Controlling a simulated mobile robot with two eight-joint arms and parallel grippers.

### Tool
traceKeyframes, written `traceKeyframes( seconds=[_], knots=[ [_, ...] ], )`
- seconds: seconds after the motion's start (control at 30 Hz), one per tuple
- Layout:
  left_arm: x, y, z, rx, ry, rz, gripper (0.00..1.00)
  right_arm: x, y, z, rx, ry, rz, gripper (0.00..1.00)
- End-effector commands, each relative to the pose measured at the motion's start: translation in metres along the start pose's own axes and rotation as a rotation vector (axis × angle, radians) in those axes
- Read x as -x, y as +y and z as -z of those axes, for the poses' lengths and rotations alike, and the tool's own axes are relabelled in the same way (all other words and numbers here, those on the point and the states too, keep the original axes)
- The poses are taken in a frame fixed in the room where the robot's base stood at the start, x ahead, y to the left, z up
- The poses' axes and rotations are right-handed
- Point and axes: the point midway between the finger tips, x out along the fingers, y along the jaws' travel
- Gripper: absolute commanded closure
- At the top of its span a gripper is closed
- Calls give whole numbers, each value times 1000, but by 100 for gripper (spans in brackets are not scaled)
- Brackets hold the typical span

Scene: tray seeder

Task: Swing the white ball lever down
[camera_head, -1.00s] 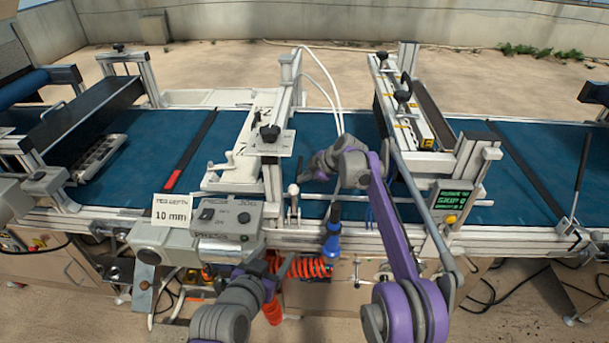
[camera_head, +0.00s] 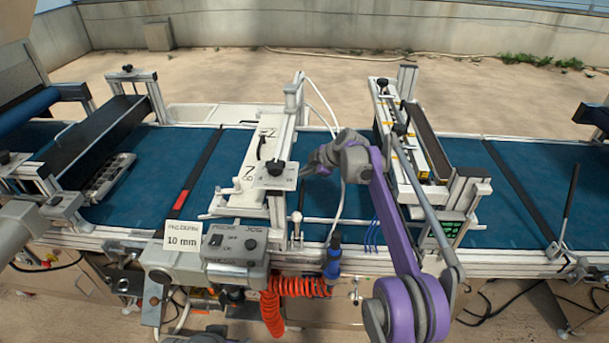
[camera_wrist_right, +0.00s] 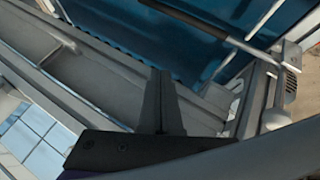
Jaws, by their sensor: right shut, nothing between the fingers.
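The white ball lever (camera_head: 297,216) stands roughly upright at the front edge of the seeder, right of the grey control box, its ball on top of a short stem. My right gripper (camera_head: 308,170) is above and slightly right of the ball in the head view, apart from it in the picture. In the right wrist view its dark fingers (camera_wrist_right: 160,100) are together and hold nothing. A pale rounded knob (camera_wrist_right: 275,119) shows at the right of that view; I cannot tell whether it is the lever's ball. My left gripper is out of view.
The control box (camera_head: 234,244) with a 10 mm label (camera_head: 183,240) stands left of the lever. A white seeding head (camera_head: 262,165) stands behind over the blue belt (camera_head: 345,200).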

Motion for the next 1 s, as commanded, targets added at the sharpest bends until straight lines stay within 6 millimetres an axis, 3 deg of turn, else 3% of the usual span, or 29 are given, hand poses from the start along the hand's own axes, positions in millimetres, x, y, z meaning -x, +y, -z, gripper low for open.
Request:
traceKeyframes(
  seconds=[0.1,0.33,0.7,0.87,1.0],
  knots=[
    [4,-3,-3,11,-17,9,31,1,2,0,-1,0,2,100],
    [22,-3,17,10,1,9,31,-3,7,-2,-21,-1,32,100],
    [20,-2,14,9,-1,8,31,-5,3,-5,-25,0,37,100],
    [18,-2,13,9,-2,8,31,12,4,-5,-27,-1,37,100],
    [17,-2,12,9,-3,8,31,41,5,-6,-27,-1,36,100]
  ],
)
